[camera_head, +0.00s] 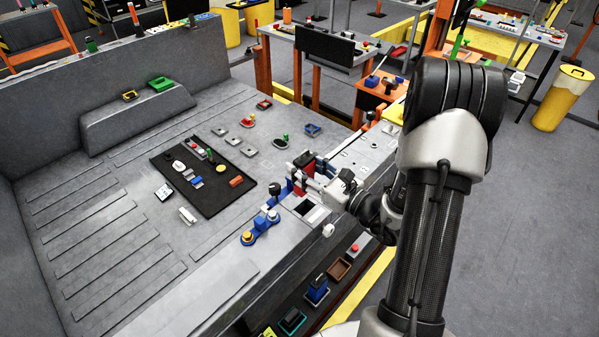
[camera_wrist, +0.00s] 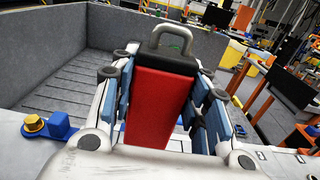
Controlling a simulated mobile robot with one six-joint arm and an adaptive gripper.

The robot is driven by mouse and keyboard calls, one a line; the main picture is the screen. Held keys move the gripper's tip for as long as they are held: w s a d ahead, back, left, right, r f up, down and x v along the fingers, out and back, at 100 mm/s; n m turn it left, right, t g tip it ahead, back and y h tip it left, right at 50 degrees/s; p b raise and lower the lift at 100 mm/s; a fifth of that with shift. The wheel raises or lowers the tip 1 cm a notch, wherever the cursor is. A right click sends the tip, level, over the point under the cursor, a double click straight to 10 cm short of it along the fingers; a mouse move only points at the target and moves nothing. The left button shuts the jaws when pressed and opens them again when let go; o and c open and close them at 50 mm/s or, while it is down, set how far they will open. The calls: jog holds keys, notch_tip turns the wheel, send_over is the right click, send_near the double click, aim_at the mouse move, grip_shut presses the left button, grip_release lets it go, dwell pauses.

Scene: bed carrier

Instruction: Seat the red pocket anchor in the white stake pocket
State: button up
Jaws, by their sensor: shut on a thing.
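The red pocket anchor (camera_wrist: 158,105) is a red block with a black end and a grey metal loop in the wrist view. My gripper (camera_wrist: 172,90) is shut on it, with blue-padded fingers on both sides. In the head view my gripper (camera_head: 308,172) is over the bed's side rail, and a little of the red anchor (camera_head: 298,187) shows between the fingers. A white-edged pocket (camera_head: 318,215) with a dark square opening lies in the rail top, just nearer the camera than the gripper. The anchor's lower end is hidden, and I cannot tell its height over the rail.
A black mat (camera_head: 215,200) with several small parts lies on the grey bed floor. More parts sit on a lower shelf (camera_head: 297,300) along the bed's outer side.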

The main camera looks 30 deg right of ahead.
jog(key=shift+s+d, duration=0.1)
jog(key=shift+s, duration=0.2)
jog(key=shift+f+b, duration=2.6)
jog(key=shift+f, duration=0.3)
jog(key=shift+f+b, duration=2.2)
jog(key=shift+f, duration=0.3)
jog(key=o, duration=1.3)
jog(key=v, duration=1.2)
